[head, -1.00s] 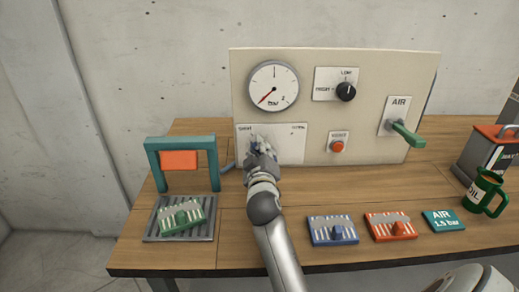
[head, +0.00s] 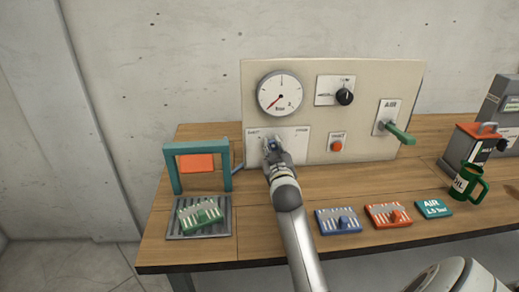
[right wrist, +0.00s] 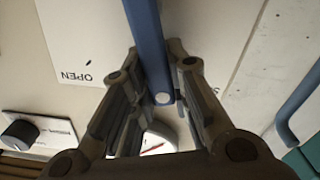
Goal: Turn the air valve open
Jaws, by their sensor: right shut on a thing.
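The upright beige panel (head: 360,150) carries a white plate (head: 295,132) marked SHUT at its left and OPEN at its right. My right gripper (head: 271,145) is in front of that plate's left half. In the right wrist view a blue lever (right wrist: 146,40) runs between the fingers of my right gripper (right wrist: 160,98), which is shut on it. OPEN reads upside down on the plate there. In the head view the gripper covers most of the lever. A green lever (head: 398,133) sticks out from a plate marked AIR (head: 388,108). My left gripper is not in view.
The panel also holds a gauge (head: 281,92), a black knob (head: 345,97) and a red button (head: 337,146). A teal frame (head: 227,172) and a grey tray (head: 203,234) stand left.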

